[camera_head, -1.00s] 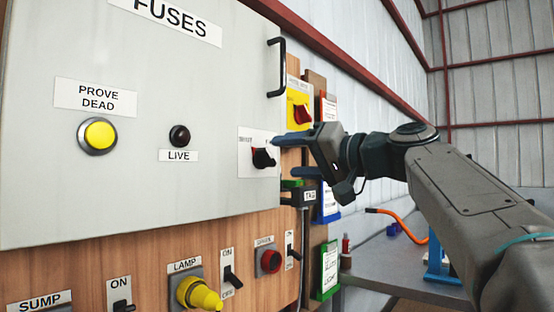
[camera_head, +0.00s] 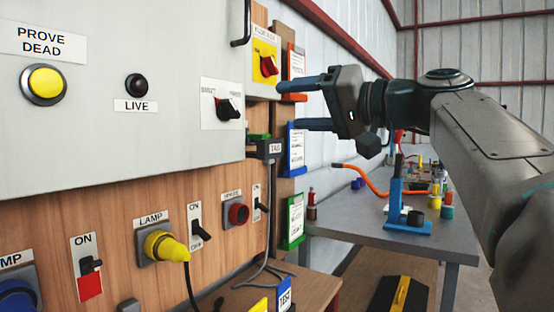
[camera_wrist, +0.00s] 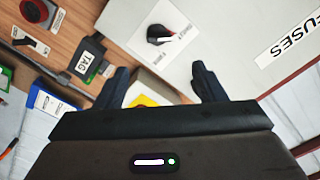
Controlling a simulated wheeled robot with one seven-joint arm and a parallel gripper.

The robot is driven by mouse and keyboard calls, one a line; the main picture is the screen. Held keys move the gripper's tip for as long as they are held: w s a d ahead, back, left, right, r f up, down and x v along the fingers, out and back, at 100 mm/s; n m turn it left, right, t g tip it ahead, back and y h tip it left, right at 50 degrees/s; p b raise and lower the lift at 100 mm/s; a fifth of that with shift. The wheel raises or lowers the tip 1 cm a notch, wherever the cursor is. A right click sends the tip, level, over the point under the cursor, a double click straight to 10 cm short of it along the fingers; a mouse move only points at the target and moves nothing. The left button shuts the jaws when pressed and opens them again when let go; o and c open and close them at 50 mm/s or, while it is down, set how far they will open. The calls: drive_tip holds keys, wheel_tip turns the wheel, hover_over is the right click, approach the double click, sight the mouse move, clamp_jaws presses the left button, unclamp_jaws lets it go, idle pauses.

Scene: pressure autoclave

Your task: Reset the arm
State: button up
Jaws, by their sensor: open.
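My gripper (camera_head: 300,104) is in front of the right edge of the fuse panel in the head view, its two blue fingers spread apart and pointing left. Nothing is between the fingers. In the wrist view the fingers (camera_wrist: 160,85) are also apart and empty. A black rotary switch (camera_head: 227,108) on a white plate sits left of the fingertips, apart from them. It also shows in the wrist view (camera_wrist: 158,35). My arm reaches in from the right side of the head view.
The grey FUSES door (camera_head: 100,150) fills the left. Below are a yellow lamp plug (camera_head: 165,246), toggle switches and a red button (camera_head: 238,214). A grey table (camera_head: 350,222) with a blue stand (camera_head: 396,205) is right.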

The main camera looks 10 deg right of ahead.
drive_tip(key=shift+w, duration=0.1)
wheel_tip(320, 180, down, 13)
drive_tip(key=s+m+g+h+p, duration=0.3)
drive_tip(key=h+p, duration=0.4)
drive_tip(key=p, duration=0.6)
drive_tip(key=s+d+f+g+h+p, duration=0.2)
drive_tip(key=s+f+h+p, duration=0.1)
drive_tip(key=s+f+p, duration=0.3)
drive_tip(key=s+d+f+n+g+h+p, duration=0.1)
drive_tip(key=s+d+f+g+h+p, duration=0.2)
drive_tip(key=s+f+p, duration=0.3)
drive_tip(key=shift+s+d+f+h+p, duration=0.2)
drive_tip(key=shift+s+f+h+p, duration=0.3)
drive_tip(key=shift+s, duration=0.4)
